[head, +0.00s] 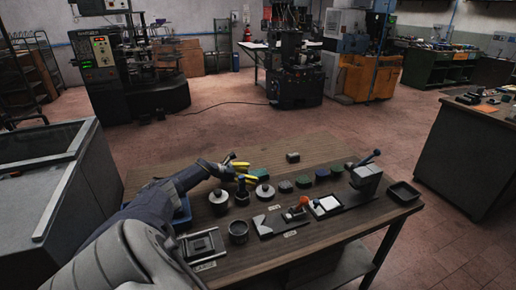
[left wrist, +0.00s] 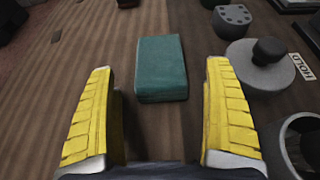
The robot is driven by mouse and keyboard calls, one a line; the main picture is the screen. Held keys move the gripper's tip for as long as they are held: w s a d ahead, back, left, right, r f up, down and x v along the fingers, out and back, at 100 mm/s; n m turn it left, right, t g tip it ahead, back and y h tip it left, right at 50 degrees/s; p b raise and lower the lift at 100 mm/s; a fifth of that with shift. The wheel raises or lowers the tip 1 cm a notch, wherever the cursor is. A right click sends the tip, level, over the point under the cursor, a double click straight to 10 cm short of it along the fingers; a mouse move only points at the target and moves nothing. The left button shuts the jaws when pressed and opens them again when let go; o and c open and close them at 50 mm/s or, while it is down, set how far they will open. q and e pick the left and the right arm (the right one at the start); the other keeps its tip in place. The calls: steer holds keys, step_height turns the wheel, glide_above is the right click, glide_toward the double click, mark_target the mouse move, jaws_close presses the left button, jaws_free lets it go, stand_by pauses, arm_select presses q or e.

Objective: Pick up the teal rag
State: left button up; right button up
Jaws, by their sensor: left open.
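The teal rag (left wrist: 161,68) is a flat, folded rectangular pad lying on the wooden table. In the left wrist view it lies ahead of my left gripper (left wrist: 160,115), in line with the gap between the yellow fingers. In the head view the rag (head: 260,172) shows small and dark green just right of the yellow fingertips. My left gripper (head: 243,171) is open and empty, low over the table's left half, and its fingers are apart from the rag. My right gripper is not in view.
A round grey weight with a black knob (left wrist: 267,60) stands right of the rag, near a dotted round piece (left wrist: 233,20). A small dark block (head: 292,157) lies farther back. A lever press (head: 367,177) and a black tray (head: 403,191) are at the table's right.

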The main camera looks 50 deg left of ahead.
arm_select(q)
steer(key=shift+w+d+f, duration=0.25)
steer(key=shift+w, duration=0.35)
steer(key=shift+c, duration=0.3)
steer(key=c, duration=1.1)
steer(key=shift+r, duration=0.1)
